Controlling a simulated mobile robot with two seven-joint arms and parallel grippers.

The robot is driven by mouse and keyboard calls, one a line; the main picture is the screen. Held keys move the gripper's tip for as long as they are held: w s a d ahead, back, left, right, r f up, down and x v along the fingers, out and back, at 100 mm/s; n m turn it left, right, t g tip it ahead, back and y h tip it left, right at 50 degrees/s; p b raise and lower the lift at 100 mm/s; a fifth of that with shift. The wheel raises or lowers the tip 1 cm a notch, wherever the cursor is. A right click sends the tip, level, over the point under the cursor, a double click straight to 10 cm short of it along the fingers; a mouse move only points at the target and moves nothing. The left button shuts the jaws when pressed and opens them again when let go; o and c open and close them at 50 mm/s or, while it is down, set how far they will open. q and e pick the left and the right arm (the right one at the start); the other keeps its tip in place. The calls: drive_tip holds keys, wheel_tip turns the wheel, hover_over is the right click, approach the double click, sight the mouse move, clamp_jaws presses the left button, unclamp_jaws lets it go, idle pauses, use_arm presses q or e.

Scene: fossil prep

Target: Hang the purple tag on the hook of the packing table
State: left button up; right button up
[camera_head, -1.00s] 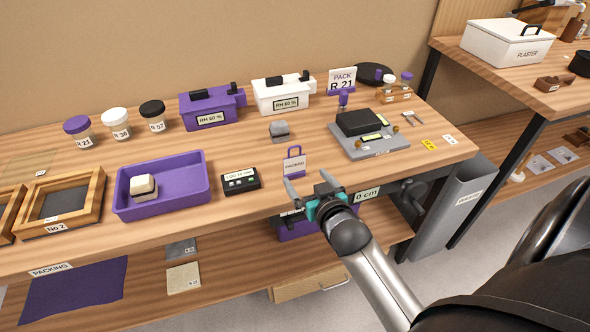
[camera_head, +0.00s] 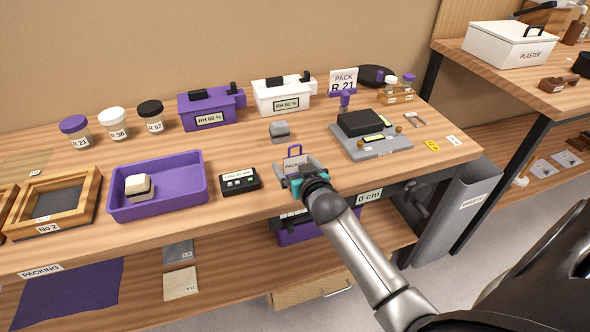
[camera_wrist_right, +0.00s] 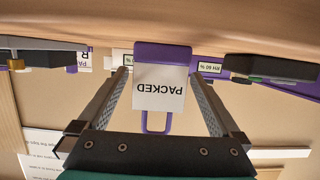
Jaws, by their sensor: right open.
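The purple tag (camera_head: 295,152) stands upright on the packing table (camera_head: 235,222), with a purple loop on top and a white face reading PACKED. My right gripper (camera_head: 298,174) is open at the tag, its arm coming from the lower right and hiding the tag's lower part. In the right wrist view the tag (camera_wrist_right: 160,88) appears upside down between the two open fingers (camera_wrist_right: 160,74), with a gap on each side. My left gripper is not in view.
A black control box (camera_head: 239,181) and a purple tray (camera_head: 158,204) lie left of the tag. A grey block (camera_head: 279,132) is behind it. A grey scale with a black slab (camera_head: 362,122) stands to the right. A grey bin (camera_head: 455,215) stands beside the table's right end.

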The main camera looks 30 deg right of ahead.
drive_tip(key=shift+c, duration=0.2)
drive_tip(key=c, duration=0.3)
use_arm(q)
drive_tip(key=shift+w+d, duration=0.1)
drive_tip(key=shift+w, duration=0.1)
use_arm(e)
drive_tip(key=c, duration=0.9)
drive_tip(key=shift+r+p, duration=0.3)
drive_tip(key=shift+r, duration=0.3)
wheel_tip(320, 180, up, 10)
drive_tip(key=p, duration=0.4)
use_arm(q)
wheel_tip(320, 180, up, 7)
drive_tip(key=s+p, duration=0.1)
drive_tip(key=p, duration=0.1)
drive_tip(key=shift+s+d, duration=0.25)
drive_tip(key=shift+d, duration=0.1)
use_arm(e)
wheel_tip(320, 180, up, 9)
